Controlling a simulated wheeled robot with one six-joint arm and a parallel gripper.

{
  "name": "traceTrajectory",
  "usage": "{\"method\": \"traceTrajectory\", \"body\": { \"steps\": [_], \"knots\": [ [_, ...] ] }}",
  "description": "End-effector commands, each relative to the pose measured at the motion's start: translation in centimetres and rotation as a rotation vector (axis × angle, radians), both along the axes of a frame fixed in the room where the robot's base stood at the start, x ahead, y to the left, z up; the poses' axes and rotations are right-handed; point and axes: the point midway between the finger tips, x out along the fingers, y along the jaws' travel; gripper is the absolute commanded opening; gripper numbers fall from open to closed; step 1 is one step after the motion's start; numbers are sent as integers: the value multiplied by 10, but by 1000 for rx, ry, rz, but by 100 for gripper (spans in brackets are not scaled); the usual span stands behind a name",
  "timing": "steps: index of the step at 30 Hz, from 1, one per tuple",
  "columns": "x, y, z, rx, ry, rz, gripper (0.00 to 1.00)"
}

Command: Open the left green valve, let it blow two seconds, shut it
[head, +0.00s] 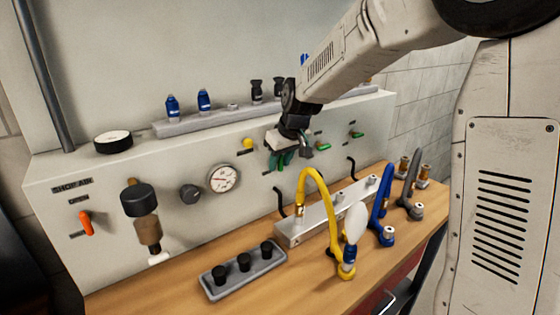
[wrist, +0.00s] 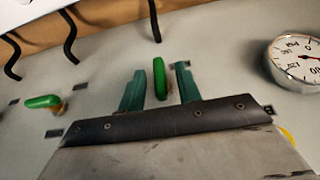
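The left green valve (wrist: 160,78), the one nearest the gauge, shows in the wrist view with its handle upright in the panel's direction. My gripper (wrist: 158,68) is open, with one green finger on each side of this handle and a visible gap on both sides. In the head view my gripper (head: 281,160) is at the panel and hides most of that valve. The middle green valve (head: 322,146) and the right green valve (head: 357,135) have handles lying sideways. The middle one also shows in the wrist view (wrist: 45,101).
A pressure gauge (head: 223,178) and an orange shop-air lever (head: 86,223) are on the panel's left. Yellow (head: 320,190), blue (head: 384,205) and grey (head: 412,185) hoses stand on the bench. A pale balloon-like piece (head: 355,222) stands in front. A grey tray (head: 215,289) holds black knobs.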

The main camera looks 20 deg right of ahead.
Motion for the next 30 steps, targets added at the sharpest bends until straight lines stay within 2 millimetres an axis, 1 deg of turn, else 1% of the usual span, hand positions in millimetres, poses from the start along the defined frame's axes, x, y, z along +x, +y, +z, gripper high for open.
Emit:
{"method": "traceTrajectory", "body": {
  "steps": [7, 8, 9, 10, 11, 17, 23, 30],
  "knots": [
    [0, 2, -1, 0, 0, 2, 34],
    [0, 2, -1, 0, 0, 2, 25],
    [0, 2, -1, 0, 0, 2, 14],
    [0, 2, -1, 0, 0, 2, 6],
    [0, 2, -1, 0, 0, 2, 0],
    [0, 2, -1, 3, 1, 1, 0],
    [0, 1, 0, 41, 14, 0, 0],
    [1, -1, -1, 178, 59, -3, 0]
  ]
}}
